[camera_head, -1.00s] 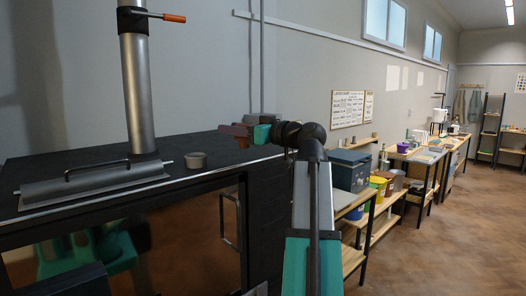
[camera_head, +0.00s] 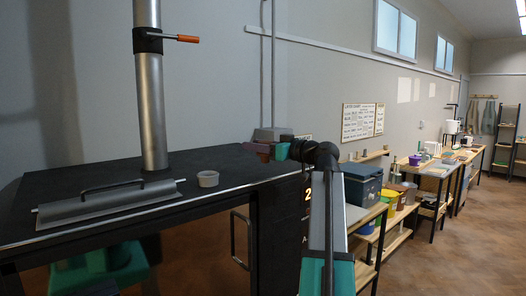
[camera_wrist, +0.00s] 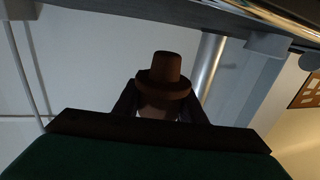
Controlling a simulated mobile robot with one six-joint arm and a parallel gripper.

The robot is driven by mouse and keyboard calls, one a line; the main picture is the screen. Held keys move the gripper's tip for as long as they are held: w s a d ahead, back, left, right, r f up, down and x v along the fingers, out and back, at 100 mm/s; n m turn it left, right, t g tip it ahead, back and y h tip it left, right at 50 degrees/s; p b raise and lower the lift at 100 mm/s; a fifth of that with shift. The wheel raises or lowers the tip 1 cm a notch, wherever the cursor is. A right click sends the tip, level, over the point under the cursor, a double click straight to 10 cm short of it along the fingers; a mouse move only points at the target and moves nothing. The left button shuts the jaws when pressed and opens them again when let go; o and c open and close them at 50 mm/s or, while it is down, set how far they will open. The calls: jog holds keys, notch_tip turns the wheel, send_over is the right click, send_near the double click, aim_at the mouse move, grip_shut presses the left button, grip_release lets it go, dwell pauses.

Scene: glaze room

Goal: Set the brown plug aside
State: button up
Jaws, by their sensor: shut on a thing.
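The brown plug (camera_wrist: 165,80) shows in the wrist view. It is a round stub with a wider collar below it, and its lower part sits between the dark fingers of my gripper (camera_wrist: 160,112). My gripper is shut on it. In the head view my gripper (camera_head: 264,148) is small and dark, near the right end of the black kiln top (camera_head: 110,172). The plug cannot be told clearly from the fingers there, nor can any gap between it and the top.
A small beige ring (camera_head: 208,178) lies on the kiln top, right of a grey bar with a black handle (camera_head: 110,205). A metal flue pipe (camera_head: 150,100) rises behind. A blue box (camera_head: 361,184) and coloured buckets stand on the shelves to the right. The floor beyond is open.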

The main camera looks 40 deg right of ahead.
jog(key=w+d, duration=0.1)
jog(key=d, duration=0.1)
jog(key=w+d+p, duration=0.1)
jog(key=d, duration=0.1)
jog(key=d+p, duration=0.1)
jog(key=d, duration=0.1)
jog(key=shift+w+f, duration=0.3)
jog(key=shift+w, duration=0.1)
jog(key=shift+f+p, duration=0.6)
jog(key=shift+f, duration=0.3)
jog(key=shift+f+p, duration=0.3)
jog(key=shift+f, duration=0.6)
jog(key=shift+f, duration=0.15)
jog(key=o, duration=1.1)
jog(key=shift+r, duration=0.25)
